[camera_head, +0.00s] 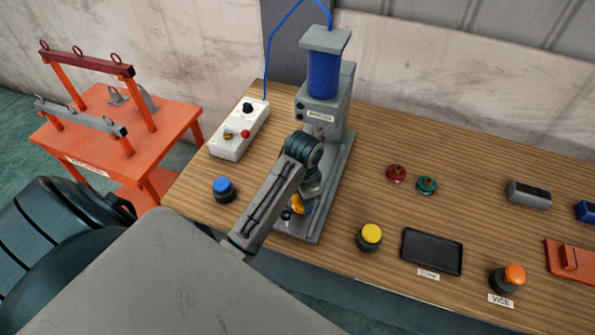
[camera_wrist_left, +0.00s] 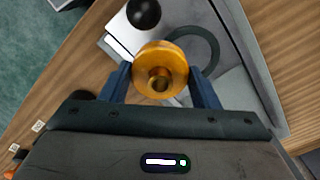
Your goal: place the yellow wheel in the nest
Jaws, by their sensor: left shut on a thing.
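The yellow wheel (camera_wrist_left: 160,68) is between the two blue fingers of my left gripper (camera_wrist_left: 161,83), which is shut on it. In the head view a small part of the yellow wheel (camera_head: 298,204) shows beside my left gripper (camera_head: 300,199), low over the base of the press (camera_head: 325,80). A dark ring, which looks like the nest (camera_wrist_left: 213,48), lies on the grey base just beyond the wheel in the left wrist view. The wheel partly covers this ring, and I cannot tell the height between them. My arm hides the ring in the head view. My right gripper is not in view.
A black ball knob (camera_wrist_left: 143,13) stands close to the wheel. A white control box (camera_head: 239,130) and a blue-topped button (camera_head: 223,189) are left of the press. Red (camera_head: 396,173) and green (camera_head: 427,185) wheels and a dark tray (camera_head: 432,251) lie to the right.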

